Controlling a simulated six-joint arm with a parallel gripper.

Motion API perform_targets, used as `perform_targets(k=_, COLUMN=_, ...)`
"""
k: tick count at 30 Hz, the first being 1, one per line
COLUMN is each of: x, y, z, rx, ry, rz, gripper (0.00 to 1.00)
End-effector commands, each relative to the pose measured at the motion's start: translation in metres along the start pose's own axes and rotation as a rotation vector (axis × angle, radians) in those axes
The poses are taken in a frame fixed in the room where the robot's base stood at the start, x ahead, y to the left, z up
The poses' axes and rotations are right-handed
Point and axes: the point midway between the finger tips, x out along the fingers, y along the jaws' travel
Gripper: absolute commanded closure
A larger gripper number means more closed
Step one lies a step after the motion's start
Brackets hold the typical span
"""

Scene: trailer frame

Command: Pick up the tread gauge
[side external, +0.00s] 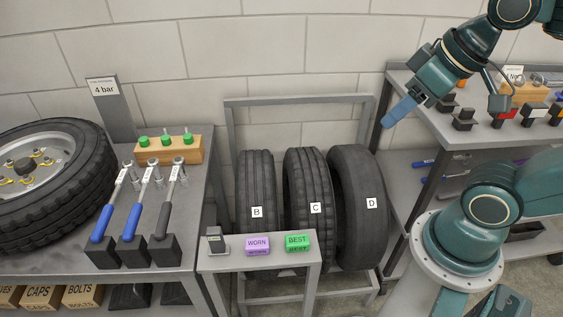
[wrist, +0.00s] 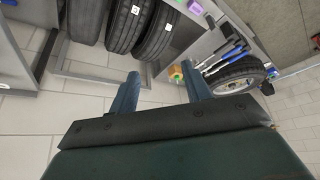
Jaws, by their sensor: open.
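The tread gauge appears to be the small dark grey device (side external: 215,240) with a screen. It stands at the left end of a small grey bench (side external: 262,262) in the side view. I cannot make it out in the wrist view. My gripper (side external: 392,117) is at the upper right of the side view, high above the floor and well away from the bench. Its two blue fingers also show in the wrist view (wrist: 160,70), spread apart with nothing between them.
A purple WORN block (side external: 257,245) and a green BEST block (side external: 297,242) sit right of the gauge. Tires B (side external: 256,185), C (side external: 308,190) and D (side external: 362,220) stand in a rack behind.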

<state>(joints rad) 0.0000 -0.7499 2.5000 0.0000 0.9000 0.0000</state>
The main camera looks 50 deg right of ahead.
Motion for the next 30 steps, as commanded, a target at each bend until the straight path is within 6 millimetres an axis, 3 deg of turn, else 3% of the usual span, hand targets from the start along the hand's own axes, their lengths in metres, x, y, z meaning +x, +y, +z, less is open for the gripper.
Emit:
perform_targets(k=7, x=0.005, y=-0.003, z=-0.009, rx=-0.024, ry=-0.006, rz=-0.008, gripper=0.52)
perform_targets(k=14, x=0.022, y=-0.013, z=-0.035, rx=-0.098, ry=-0.020, rz=-0.033, gripper=0.52)
perform_targets(k=30, x=0.103, y=-0.061, z=-0.104, rx=-0.330, ry=-0.054, rz=-0.128, gripper=0.52)
